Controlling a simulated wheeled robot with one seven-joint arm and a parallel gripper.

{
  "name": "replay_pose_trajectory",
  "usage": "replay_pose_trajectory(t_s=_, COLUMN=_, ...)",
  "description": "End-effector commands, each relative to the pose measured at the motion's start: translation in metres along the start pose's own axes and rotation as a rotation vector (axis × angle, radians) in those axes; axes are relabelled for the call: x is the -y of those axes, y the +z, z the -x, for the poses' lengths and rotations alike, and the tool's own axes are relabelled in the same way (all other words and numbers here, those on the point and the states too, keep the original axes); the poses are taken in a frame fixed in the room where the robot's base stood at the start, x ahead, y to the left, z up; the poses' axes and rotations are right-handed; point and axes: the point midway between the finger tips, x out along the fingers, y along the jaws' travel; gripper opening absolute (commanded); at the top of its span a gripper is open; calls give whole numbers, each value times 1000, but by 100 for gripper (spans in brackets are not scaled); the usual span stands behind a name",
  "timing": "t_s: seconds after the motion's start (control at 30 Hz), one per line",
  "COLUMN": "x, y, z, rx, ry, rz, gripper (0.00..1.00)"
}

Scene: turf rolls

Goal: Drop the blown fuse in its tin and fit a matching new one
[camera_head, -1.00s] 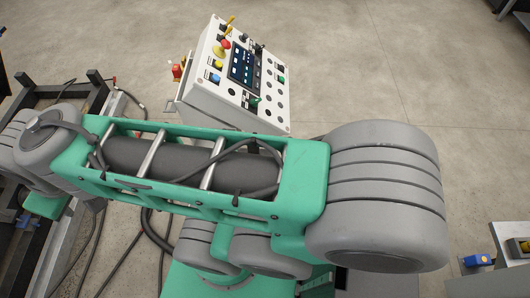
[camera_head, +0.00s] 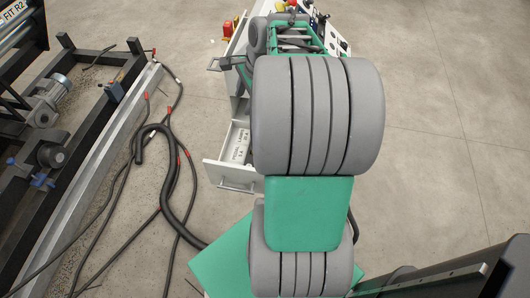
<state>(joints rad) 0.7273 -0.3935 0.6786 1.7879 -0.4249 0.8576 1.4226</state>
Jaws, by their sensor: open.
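My gripper (camera_head: 214,64) is small and dark at the left of my arm's far end, beside the pale cabinet; its jaws look open and empty. Below it, an open pale drawer (camera_head: 234,181) sticks out to the left of the cabinet, with a white label inside. I cannot make out any blown fuse, new fuse or tin.
A red and yellow device (camera_head: 228,29) is at the cabinet's upper left. Black hoses and cables (camera_head: 171,180) lie on the floor at left, beside a dark machine frame (camera_head: 95,130). A dark edge (camera_head: 450,278) fills the lower right. The concrete floor at right is clear.

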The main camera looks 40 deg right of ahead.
Motion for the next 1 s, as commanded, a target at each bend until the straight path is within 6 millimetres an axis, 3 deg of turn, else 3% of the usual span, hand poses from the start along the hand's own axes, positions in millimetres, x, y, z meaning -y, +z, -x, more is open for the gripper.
replay_pose_trajectory(t_s=0.03, x=-19, y=-42, z=-59, rx=20, ry=8, rz=-215, gripper=47)
replay_pose_trajectory(t_s=0.1, x=-33, y=-79, z=-92, rx=51, ry=11, rz=-483, gripper=47)
replay_pose_trajectory(t_s=0.23, x=-52, y=-117, z=-123, rx=90, ry=16, rz=-783, gripper=47)
replay_pose_trajectory(t_s=0.47, x=-55, y=-121, z=-149, rx=102, ry=21, rz=-862, gripper=47)
replay_pose_trajectory(t_s=0.73, x=-52, y=-119, z=-194, rx=100, ry=21, rz=-860, gripper=47)
replay_pose_trajectory(t_s=1.0, x=-52, y=-118, z=-201, rx=98, ry=19, rz=-859, gripper=47)
